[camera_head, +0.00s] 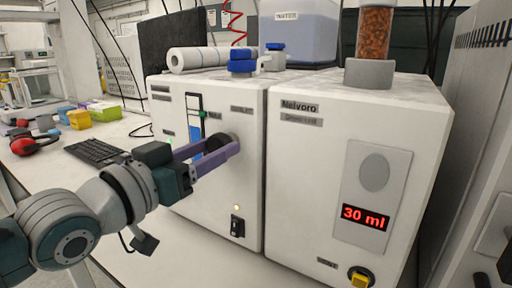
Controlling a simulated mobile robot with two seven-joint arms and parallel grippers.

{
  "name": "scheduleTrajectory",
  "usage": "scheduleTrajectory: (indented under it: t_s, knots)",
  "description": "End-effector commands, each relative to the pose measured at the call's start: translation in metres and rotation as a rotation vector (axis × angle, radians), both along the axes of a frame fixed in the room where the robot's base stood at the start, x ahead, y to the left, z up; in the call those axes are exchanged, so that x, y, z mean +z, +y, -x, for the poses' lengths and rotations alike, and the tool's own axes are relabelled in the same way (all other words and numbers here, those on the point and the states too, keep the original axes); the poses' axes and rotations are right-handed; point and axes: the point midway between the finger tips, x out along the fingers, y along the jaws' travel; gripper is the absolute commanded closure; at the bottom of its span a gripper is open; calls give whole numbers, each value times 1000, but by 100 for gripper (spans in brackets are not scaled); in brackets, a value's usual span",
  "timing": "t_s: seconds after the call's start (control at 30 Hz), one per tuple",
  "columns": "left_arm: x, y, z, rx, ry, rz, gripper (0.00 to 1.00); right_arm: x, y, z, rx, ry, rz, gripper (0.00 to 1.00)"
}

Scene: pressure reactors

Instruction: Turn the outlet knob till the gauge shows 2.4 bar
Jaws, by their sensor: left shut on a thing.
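The outlet knob (217,141), dark and round, is on the front of the left white box (215,205). My left gripper (231,147) comes in from the left with its purple fingers shut on the knob, which they partly hide. Just left of the knob is an upright gauge (195,105) with a white upper part, a blue column (196,135) below and a green marker (203,114) at its right edge. The column's top appears below the marker. The scale is too small to read, and a finger covers the gauge's lower end. My right gripper is not in view.
A second white box (315,205), labelled Nelvoro, stands to the right, with a red "30 ml" display (365,216) and a yellow knob (360,278). A switch (237,226) is below my fingers. A keyboard (95,151) and red headphones (33,142) lie at left.

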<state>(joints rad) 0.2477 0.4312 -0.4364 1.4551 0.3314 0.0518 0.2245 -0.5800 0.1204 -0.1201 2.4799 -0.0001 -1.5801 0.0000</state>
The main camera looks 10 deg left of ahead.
Motion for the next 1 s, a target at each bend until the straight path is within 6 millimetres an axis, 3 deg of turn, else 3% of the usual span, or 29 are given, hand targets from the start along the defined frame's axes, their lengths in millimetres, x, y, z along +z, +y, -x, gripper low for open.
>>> scheduleTrajectory:
  t_s: [0.2, 0.43, 0.47, 0.7, 1.0]
  knots:
    - [0, 0, 0, 0, -69, -192, 100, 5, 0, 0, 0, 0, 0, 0]
    - [0, 0, 0, 0, -71, -196, 100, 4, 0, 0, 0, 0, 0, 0]
    - [0, 0, 0, 0, -71, -196, 44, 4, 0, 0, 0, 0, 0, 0]
    - [0, 0, 0, 0, -70, -194, 17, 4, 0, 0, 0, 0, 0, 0]
    - [0, 0, 2, 0, -69, -194, 16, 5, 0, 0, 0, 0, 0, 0]
